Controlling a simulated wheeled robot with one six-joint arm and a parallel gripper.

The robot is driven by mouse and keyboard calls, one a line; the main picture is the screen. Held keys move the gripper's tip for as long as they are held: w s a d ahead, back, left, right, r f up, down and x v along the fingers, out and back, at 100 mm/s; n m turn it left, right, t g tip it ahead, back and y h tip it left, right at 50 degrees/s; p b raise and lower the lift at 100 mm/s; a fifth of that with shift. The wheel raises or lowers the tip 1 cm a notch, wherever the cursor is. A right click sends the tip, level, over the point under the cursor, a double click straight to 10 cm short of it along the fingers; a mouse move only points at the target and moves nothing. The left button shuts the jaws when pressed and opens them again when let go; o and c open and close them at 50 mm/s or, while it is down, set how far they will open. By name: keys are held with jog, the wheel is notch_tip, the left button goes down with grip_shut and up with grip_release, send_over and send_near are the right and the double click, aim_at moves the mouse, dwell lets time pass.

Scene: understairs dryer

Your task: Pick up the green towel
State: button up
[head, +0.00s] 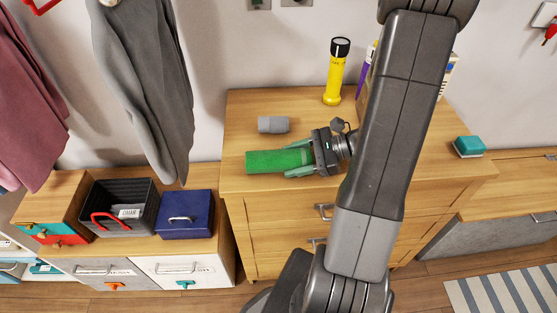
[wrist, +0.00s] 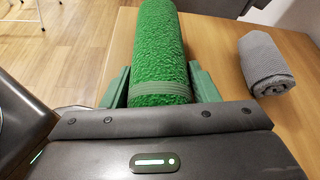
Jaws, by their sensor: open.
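The green towel (head: 275,161) is rolled up and lies on the wooden dresser top. In the wrist view the green towel (wrist: 159,45) has a paler green band round it near my gripper. My gripper (head: 298,161) is at the right end of the roll, with its fingers on either side of the towel. In the wrist view my gripper (wrist: 160,88) has one finger to the left and one to the right of the roll. It is open, and I cannot tell whether the fingers touch the towel.
A grey rolled towel (head: 273,124) lies just behind the green one. A yellow flashlight (head: 334,75) stands at the back, and a teal sponge (head: 469,146) lies at the right. The dresser top (head: 240,110) is clear at its left edge. A black basket (head: 121,208) and blue box (head: 185,214) sit lower left.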

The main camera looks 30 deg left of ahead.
jog(key=c, duration=0.7)
jog(key=shift+o, duration=0.2)
